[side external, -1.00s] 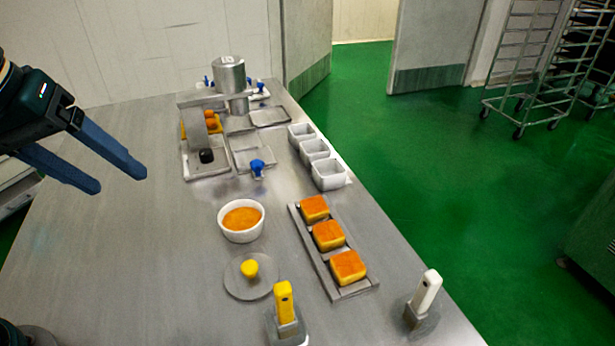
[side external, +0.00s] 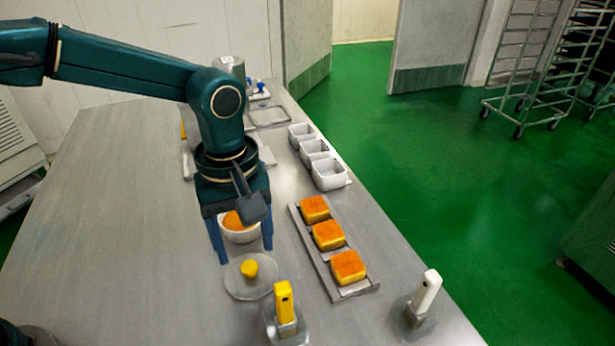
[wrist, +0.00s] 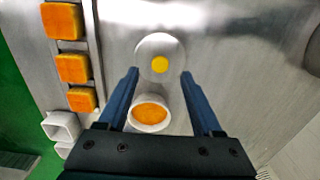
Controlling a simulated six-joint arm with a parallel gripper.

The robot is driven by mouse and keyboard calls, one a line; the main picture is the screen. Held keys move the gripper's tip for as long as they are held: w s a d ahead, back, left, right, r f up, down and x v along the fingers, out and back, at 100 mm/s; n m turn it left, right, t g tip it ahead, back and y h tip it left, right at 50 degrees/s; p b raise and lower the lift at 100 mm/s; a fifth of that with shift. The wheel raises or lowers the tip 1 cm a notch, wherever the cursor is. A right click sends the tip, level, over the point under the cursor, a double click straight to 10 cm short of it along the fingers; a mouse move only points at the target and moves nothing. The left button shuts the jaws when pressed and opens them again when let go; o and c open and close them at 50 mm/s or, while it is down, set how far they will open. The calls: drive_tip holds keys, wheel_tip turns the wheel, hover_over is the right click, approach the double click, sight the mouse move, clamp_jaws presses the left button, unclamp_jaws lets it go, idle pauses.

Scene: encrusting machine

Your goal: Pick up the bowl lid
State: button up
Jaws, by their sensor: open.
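The bowl lid (side external: 241,283) is a flat grey disc with a yellow knob, lying on the steel table in front of the bowl. It also shows in the wrist view (wrist: 147,47), just beyond the fingertips. The white bowl (side external: 240,236) with orange filling stands behind the lid, partly hidden by my arm. In the wrist view the bowl (wrist: 149,128) lies between the fingers. My gripper (side external: 245,255) is open and empty, pointing down above the bowl, with its blue fingers wide apart. It also shows in the wrist view (wrist: 160,73).
A tray (side external: 318,262) with orange-topped blocks lies right of the lid. A yellow-handled tool (side external: 284,302) stands close in front of the lid; a white-handled one (side external: 427,292) is further right. Grey cups (side external: 329,175) line the table's right edge. The table's left side is clear.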

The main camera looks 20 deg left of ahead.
sight(249, 266)
drive_tip(key=shift+f, duration=2.2)
clamp_jaws()
